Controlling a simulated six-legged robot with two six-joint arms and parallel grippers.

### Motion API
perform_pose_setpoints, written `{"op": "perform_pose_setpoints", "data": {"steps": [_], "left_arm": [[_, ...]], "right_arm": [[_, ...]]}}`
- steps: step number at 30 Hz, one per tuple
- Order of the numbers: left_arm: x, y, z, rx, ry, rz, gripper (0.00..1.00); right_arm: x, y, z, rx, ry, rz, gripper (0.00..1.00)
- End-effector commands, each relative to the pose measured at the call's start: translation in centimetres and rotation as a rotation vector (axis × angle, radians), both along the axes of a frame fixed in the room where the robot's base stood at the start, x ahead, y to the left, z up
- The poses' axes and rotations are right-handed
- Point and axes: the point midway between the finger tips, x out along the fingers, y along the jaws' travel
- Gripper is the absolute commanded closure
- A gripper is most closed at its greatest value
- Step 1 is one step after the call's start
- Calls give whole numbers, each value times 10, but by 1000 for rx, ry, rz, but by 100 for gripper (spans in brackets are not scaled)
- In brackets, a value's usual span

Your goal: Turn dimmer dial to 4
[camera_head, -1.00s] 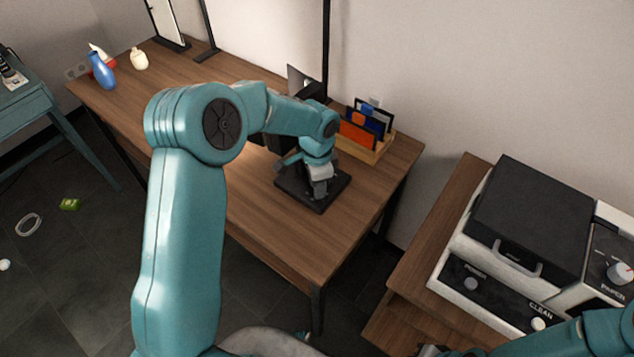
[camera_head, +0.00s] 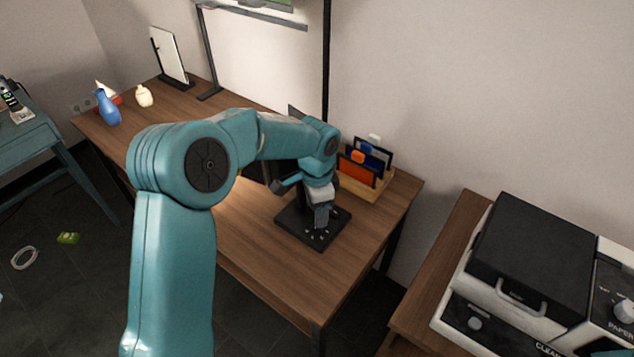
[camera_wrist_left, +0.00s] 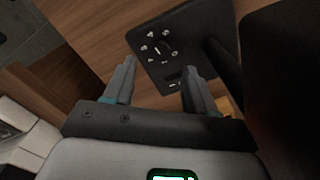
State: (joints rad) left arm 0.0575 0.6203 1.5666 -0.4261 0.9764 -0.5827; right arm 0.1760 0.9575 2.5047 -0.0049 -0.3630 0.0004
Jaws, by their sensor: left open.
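The dimmer dial (camera_wrist_left: 158,50) is a small dark knob ringed by white markings on a black lamp base (camera_wrist_left: 172,28), in the upper middle of the left wrist view. The pointer setting is too small to read. In the head view the lamp base (camera_head: 291,222) sits on the wooden desk, with part of it hidden by my arm. My left gripper (camera_wrist_left: 158,68) is open and empty, fingers pointing at the base with the dial between their tips in the picture. It also shows above the base in the head view (camera_head: 321,222). Contact cannot be told. My right gripper is not in view.
A wooden organizer (camera_head: 378,188) with folders stands right behind the base. A blue vase (camera_head: 107,108) and a cream bottle (camera_head: 144,96) stand at the desk's far left. A black-and-white machine (camera_head: 535,255) is at right. The desk (camera_head: 330,275) in front is clear.

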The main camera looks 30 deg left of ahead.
Motion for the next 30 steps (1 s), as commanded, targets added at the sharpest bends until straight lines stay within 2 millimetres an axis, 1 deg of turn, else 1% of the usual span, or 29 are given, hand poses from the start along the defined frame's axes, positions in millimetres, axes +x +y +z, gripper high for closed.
{"op": "perform_pose_setpoints", "data": {"steps": [1,6,9,12,15,18,30], "left_arm": [[1,0,16,-1,-6,1,44],[0,0,61,-1,-5,0,44],[0,0,81,0,-4,0,44],[0,0,96,1,-4,-1,44],[0,0,105,0,-1,-1,44],[0,0,108,0,-1,-1,44],[0,0,109,0,0,0,44]], "right_arm": [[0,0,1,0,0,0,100],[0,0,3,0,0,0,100],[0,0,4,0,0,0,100],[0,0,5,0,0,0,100],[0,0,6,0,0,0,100],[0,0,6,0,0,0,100],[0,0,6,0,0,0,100]]}}
